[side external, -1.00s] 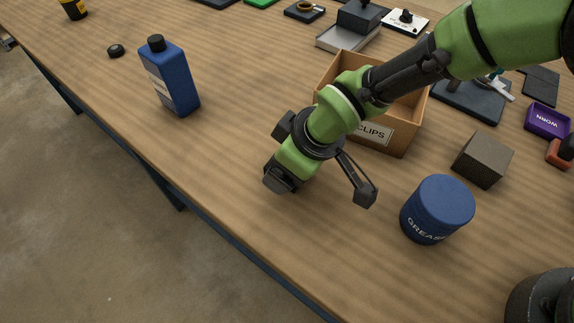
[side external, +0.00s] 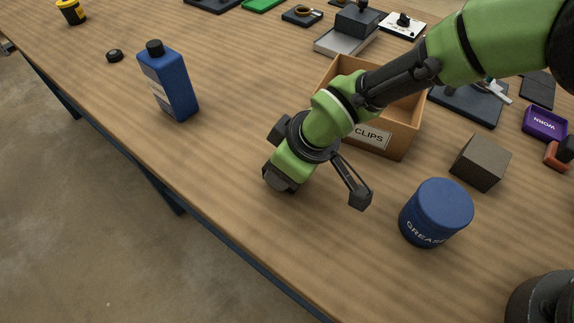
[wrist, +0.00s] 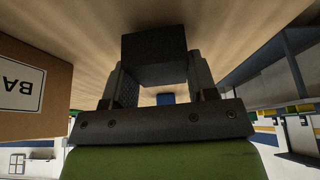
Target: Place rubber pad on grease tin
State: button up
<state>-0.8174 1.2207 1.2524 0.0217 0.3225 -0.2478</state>
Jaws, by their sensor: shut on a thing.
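The blue grease tin (side external: 436,212), lettered GREASE, stands upright on the wooden table to the right of my gripper. Its top looks bare. My gripper (side external: 282,183) points down over the table, left of the tin and in front of the cardboard box. In the wrist view my gripper (wrist: 160,85) is shut on a dark block-like piece, which I take to be the rubber pad (wrist: 154,45). The pad is mostly hidden by the gripper in the side view, and its height above the table cannot be told.
An open cardboard box (side external: 400,141) labelled CLIPS stands behind my gripper. A dark grey block (side external: 481,163) lies behind the tin. A blue bottle (side external: 169,82) stands at left, and a purple tray (side external: 545,124) at right. Table between gripper and tin is clear.

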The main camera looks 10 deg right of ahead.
notch_tip(320, 180, up, 9)
jog(key=shift+r, duration=0.1)
notch_tip(320, 180, up, 7)
jog(key=m+h, duration=0.7)
jog(key=m, duration=1.2)
send_over(449, 195)
jog(key=s, duration=0.1)
jog(key=f, duration=0.2)
jog(key=a+f, duration=0.1)
jog(key=f, duration=0.1)
jog(key=shift+f, duration=2.25)
jog(key=shift+f, duration=0.1)
